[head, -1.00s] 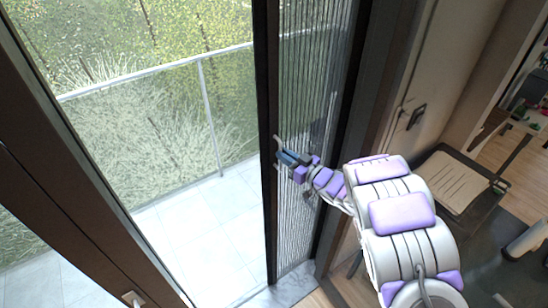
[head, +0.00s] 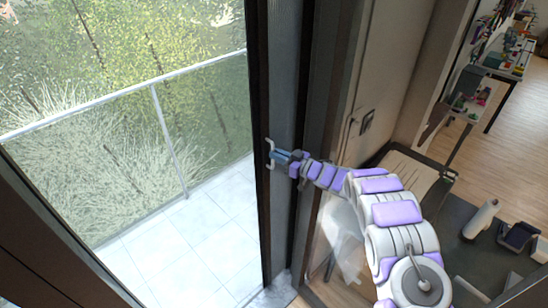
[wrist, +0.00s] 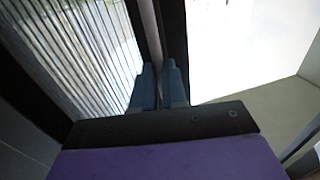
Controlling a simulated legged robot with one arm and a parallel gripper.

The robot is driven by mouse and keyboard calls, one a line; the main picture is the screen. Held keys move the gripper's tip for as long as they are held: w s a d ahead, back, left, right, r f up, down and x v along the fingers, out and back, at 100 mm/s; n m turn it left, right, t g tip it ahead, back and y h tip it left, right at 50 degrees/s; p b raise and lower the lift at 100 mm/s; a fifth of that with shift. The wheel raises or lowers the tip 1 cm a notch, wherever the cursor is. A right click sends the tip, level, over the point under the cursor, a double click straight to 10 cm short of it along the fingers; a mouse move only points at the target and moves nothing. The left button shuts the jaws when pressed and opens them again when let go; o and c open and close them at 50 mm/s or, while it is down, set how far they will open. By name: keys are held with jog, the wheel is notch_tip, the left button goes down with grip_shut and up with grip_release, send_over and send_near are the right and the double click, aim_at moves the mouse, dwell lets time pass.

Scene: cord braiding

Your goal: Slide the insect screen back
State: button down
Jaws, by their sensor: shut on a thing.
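The insect screen (head: 284,70) is a grey pleated strip, folded narrow beside the right jamb of the open doorway in the head view. Its dark upright edge bar (head: 261,210) carries a pale handle (head: 270,147). My gripper (head: 274,156) is at this handle, shut on it, with the arm reaching in from the right. In the wrist view, the blue fingers of my gripper (wrist: 158,88) stand on either side of a thin upright piece. The screen's pleats (wrist: 75,55) show left of it there. The exact contact at the fingertips is partly hidden.
The doorway left of the bar is open onto a pale tiled balcony (head: 190,250) with a railing (head: 165,130). A cabinet door with a dark handle (head: 367,120) is right of the jamb. A cushioned seat (head: 408,175) and shelves stand farther right.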

dwell(0.3)
jog(key=c, duration=1.2)
grip_release()
jog(key=shift+o, duration=0.2)
jog(key=shift+r, duration=0.1)
jog(key=s+d+r+b, duration=0.1)
jog(key=s+d+r, duration=0.1)
jog(key=s, duration=0.5)
jog(key=s+d+r+b, duration=0.1)
jog(key=s+d+r, duration=0.1)
jog(key=s, duration=0.6)
jog(key=shift+s+r+b, duration=0.2)
jog(key=shift+r+b, duration=0.15)
